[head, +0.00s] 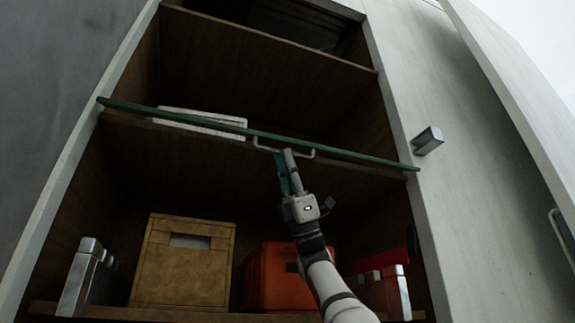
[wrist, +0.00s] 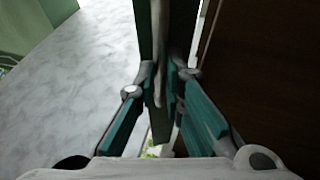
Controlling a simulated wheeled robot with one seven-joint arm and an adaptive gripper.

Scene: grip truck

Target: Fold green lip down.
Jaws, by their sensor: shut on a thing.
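The green lip (head: 240,131) is a long thin panel that runs across the front of the cabinet's middle shelf, seen nearly edge-on. A light metal handle (head: 310,155) sticks out from it near its middle. My gripper (head: 288,160) is at the handle, and its fingertips meet it. In the wrist view my gripper (wrist: 167,85) has its teal fingers closed in on the handle (wrist: 160,75), with the dark lip (wrist: 147,40) right beyond. The exact contact is partly hidden by the fingertips.
A white item (head: 205,122) lies behind the lip. A grey block (head: 428,140) juts from the right frame. A pale door (head: 520,80) stands at right.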

